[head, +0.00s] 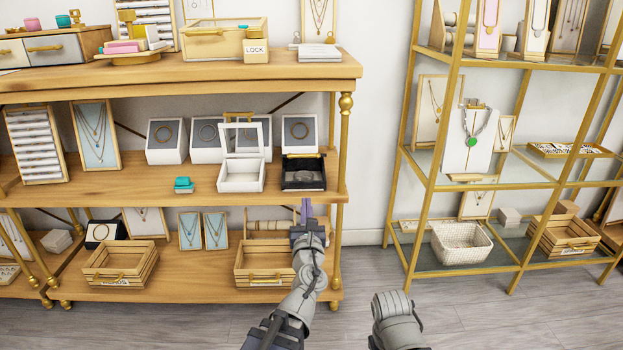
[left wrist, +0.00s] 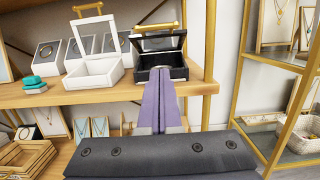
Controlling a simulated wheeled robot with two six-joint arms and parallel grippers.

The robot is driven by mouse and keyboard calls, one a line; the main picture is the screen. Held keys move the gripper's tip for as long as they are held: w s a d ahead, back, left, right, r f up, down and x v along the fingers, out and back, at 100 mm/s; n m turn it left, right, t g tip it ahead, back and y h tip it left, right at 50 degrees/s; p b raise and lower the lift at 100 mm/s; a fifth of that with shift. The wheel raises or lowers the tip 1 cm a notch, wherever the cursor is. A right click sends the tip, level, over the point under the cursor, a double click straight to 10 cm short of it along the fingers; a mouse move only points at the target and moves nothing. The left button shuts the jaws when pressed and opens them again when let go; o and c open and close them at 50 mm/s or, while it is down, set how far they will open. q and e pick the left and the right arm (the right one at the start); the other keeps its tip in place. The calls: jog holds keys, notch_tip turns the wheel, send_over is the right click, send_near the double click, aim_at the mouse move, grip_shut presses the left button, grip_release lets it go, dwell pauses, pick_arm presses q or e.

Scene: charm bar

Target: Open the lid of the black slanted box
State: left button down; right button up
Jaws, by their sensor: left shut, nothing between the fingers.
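The black slanted box (head: 303,180) stands at the right end of the middle wooden shelf; it also shows in the left wrist view (left wrist: 150,86). Its glass-paned lid, with a brass handle (left wrist: 155,27) along its free edge, appears raised and tilted, with the dark inside showing below it. A round grey item seems to lie inside. My left gripper (head: 305,204) is in front of and below the box, its purple fingers shut and empty. In the left wrist view the fingertips (left wrist: 159,84) overlap the box's front; contact cannot be told. My right gripper is out of view.
A white slanted box (head: 240,178) with its lid upright stands just left of the black box. White display boxes (head: 298,133) stand behind. A brass shelf post (head: 344,150) is close on the right. The floor (head: 450,315) in front is clear.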

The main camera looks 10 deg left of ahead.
pick_arm(q)
jog(key=p, duration=0.2)
send_near(303, 156)
jog(key=w+f, duration=0.4)
jog(key=shift+w+a+r+p, duration=0.35)
jog(key=shift+w+r+p, duration=0.4)
jog(key=shift+r, duration=0.1)
jog(key=shift+w+a+r+p, duration=0.3)
jog(key=shift+w+r+p, duration=0.4)
jog(key=shift+r, duration=0.1)
